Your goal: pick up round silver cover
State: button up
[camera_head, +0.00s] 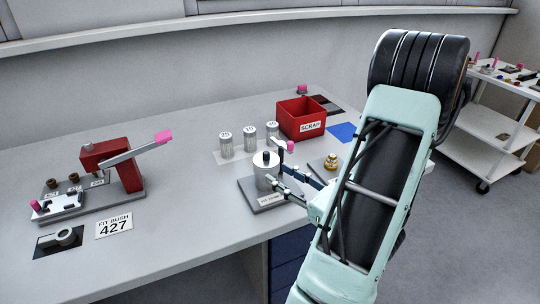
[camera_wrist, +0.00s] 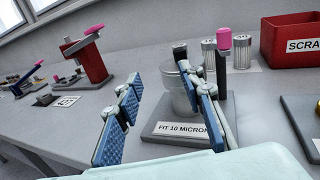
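A round silver canister (camera_head: 264,178) with a round silver top stands on a grey base labelled FIT 10 MICRON (camera_wrist: 168,130). I cannot clearly tell the cover apart from the body. A black knob (camera_wrist: 180,50) and a pink-capped post (camera_wrist: 224,45) rise at its top and side. In the wrist view the canister (camera_wrist: 178,92) is partly hidden behind my right finger. In the head view my gripper (camera_head: 289,179) is just right of the canister; contact cannot be told.
Several silver labelled cans (camera_head: 249,138) stand behind the canister. A red SCRAP bin (camera_head: 302,118) is behind to the right. A brass fitting on a plate (camera_head: 331,162) is close to the right. A red press (camera_head: 118,165) stands at left. The bench between is clear.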

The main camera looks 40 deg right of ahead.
aim_at(269, 155)
jog(key=shift+m+h, duration=0.7)
jog(key=w, duration=0.3)
jog(key=w+d, duration=0.1)
jog(key=w, duration=0.2)
jog(key=w+d+p, duration=0.1)
jog(key=w, duration=0.3)
jog(key=shift+d+r, duration=0.15)
jog(key=shift+r, duration=0.1)
jog(key=shift+c, duration=0.2)
grip_shut()
